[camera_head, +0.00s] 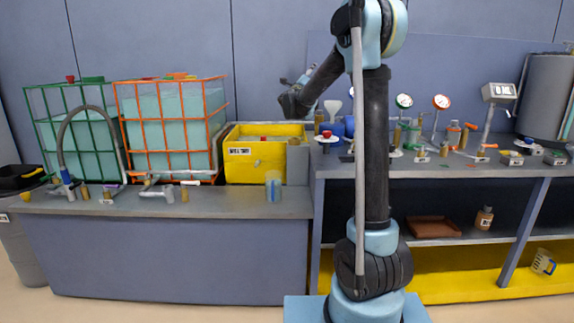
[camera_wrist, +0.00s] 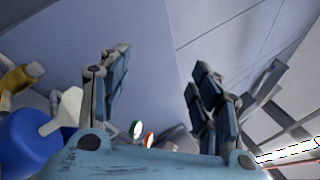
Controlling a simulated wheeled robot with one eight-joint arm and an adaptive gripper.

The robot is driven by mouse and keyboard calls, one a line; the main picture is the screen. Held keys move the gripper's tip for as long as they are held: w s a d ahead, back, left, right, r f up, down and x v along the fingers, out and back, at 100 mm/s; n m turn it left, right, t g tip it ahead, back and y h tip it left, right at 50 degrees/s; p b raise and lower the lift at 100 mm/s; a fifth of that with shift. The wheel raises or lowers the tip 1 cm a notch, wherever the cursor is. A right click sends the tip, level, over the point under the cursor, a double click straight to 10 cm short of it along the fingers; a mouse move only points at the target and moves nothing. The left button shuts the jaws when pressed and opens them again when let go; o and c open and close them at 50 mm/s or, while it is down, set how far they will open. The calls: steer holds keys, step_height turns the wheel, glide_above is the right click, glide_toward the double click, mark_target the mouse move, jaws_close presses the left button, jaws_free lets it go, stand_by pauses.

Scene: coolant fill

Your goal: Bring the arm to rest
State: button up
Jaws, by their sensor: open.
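My gripper (camera_wrist: 158,90) is open in the wrist view, with its two dark blue fingers wide apart and nothing between them. Beyond the fingers is the grey-blue wall. In the head view my arm stands upright right of the middle, and its end reaches back to the left. There the gripper is small and partly hidden behind dark arm links, above the bench near the yellow bin (camera_head: 255,163). I cannot see it touching anything.
A blue drum (camera_wrist: 30,143) is close by. Gauges (camera_head: 441,102), valves and a grey tank (camera_head: 545,92) fill the right bench.

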steer(key=s+a+f+n+g+y, duration=0.2)
steer(key=s+f+n+y, duration=0.4)
steer(key=s+n, duration=0.4)
steer(key=s+a+f+n+g+y, duration=0.25)
steer(key=s+f+n+y, duration=0.25)
steer(key=s+n+y, duration=0.5)
steer(key=s+d+f+n+g+h, duration=0.2)
steer(key=s+d+f+n+g, duration=0.1)
steer(key=s+f, duration=0.7)
steer(key=s+d+f+n+g+h, duration=0.2)
steer(key=s+d+f+n+g, duration=0.2)
steer(key=s+f, duration=0.6)
steer(key=s+d+f+n+g+h, duration=0.2)
steer(key=s+d+f+n+g, duration=0.2)
steer(key=s+f, duration=0.7)
steer(key=s+d+g, duration=0.1)
steer(key=s+g, duration=0.1)
steer(key=s, duration=0.5)
steer(key=shift+s+d, duration=0.2)
steer(key=shift+s, duration=0.2)
steer(key=shift+g, duration=0.25)
steer(key=shift+w+f, duration=0.2)
steer(key=shift+w, duration=0.25)
